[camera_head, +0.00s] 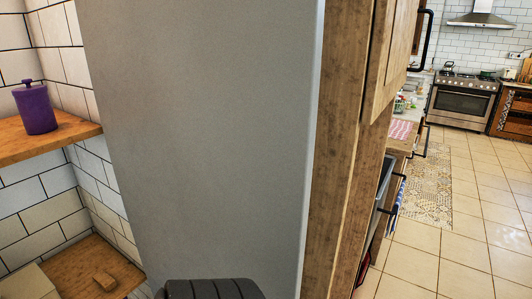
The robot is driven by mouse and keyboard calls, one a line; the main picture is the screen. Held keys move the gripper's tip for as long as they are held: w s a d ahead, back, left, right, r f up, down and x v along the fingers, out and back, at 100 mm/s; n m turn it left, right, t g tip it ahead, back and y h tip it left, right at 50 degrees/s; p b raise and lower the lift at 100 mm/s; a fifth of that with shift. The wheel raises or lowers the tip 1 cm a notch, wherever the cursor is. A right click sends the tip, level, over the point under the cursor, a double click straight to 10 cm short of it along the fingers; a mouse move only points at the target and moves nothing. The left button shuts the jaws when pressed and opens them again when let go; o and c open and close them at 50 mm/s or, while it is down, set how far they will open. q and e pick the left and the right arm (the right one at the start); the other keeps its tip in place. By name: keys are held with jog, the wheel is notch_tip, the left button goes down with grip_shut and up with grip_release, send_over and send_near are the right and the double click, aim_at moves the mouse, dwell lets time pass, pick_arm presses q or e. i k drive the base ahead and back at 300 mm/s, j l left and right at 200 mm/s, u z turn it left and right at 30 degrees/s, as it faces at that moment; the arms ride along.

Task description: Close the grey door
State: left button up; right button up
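A large flat grey panel (205,130), which looks like the grey door, fills the middle of the head view from the top edge down to the bottom. Its right edge runs beside a wooden cabinet side. I see no handle or hinge on it, and I cannot tell how far open it stands. Neither of my grippers can be made out in this view. A dark ribbed shape shows at the bottom edge in front of the panel; I cannot tell what it is.
Left of the panel, a wooden shelf (40,143) against white tiles holds a purple canister (35,108). A lower wooden surface (85,262) lies below. Wooden cabinets (345,150) stand to the right. Beyond them is open tiled floor (460,230) with a stove (463,100) at the back.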

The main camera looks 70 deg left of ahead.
aim_at(207, 110)
jog(key=i+l+z, duration=0.1)
jog(key=i, duration=0.3)
jog(key=i+l, duration=0.25)
jog(key=i, duration=0.2)
jog(key=i+u, duration=0.15)
jog(key=u, duration=0.25)
jog(key=i+l+u, duration=0.1)
jog(key=u, duration=0.35)
jog(key=i+l+u, duration=0.1)
jog(key=u, duration=0.3)
jog(key=i+u, duration=0.1)
jog(key=u, duration=0.3)
jog(key=i+l+u, duration=0.1)
jog(key=u, duration=0.35)
jog(key=i+l+u, duration=0.1)
jog(key=u, duration=0.3)
jog(key=l+u, duration=0.2)
jog(key=u, duration=0.25)
jog(key=i+l+u, duration=0.1)
jog(key=u, duration=0.3)
jog(key=l+u, duration=0.25)
jog(key=u, duration=0.2)
jog(key=l+u, duration=0.9)
jog(key=u, duration=0.2)
jog(key=l+u, duration=0.15)
jog(key=l, duration=0.85)
jog(key=k, duration=0.05)
